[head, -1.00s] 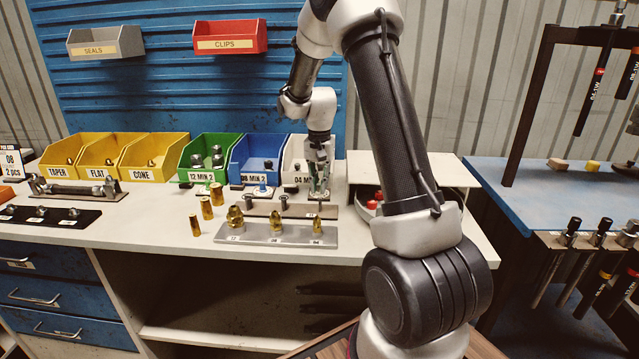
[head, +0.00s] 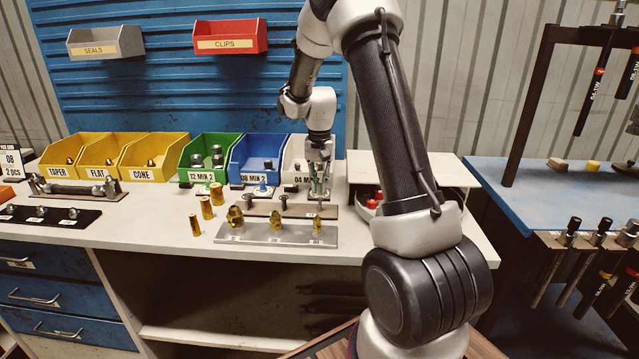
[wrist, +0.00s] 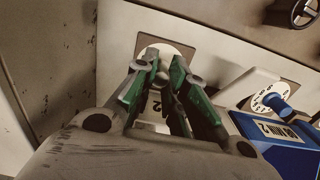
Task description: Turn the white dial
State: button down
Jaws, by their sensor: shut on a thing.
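The white dial (wrist: 172,48) is a pale disc on a square plate, seen at the top middle of the wrist view and partly covered by my fingers. My gripper (wrist: 166,76) has its green-sided fingers shut on the dial's knob, which is mostly hidden between the fingertips. In the head view my gripper (head: 319,186) points down in front of the white bin (head: 295,160), and the dial is hidden behind the fingers there.
A blue-knobbed dial (wrist: 276,94) stands beside it, in front of the blue bin (head: 250,158). A dark strip with upright pins (head: 284,202) and a grey block with brass fittings (head: 262,236) lie close in front. A tray with red pieces (head: 368,203) is to the right.

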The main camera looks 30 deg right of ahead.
aim_at(319, 184)
jog(key=shift+n, duration=2.1)
jog(key=shift+w+r, duration=0.1)
jog(key=c, duration=1.4)
grip_release()
notch_tip(319, 184, up, 12)
jog(key=shift+f, duration=0.1)
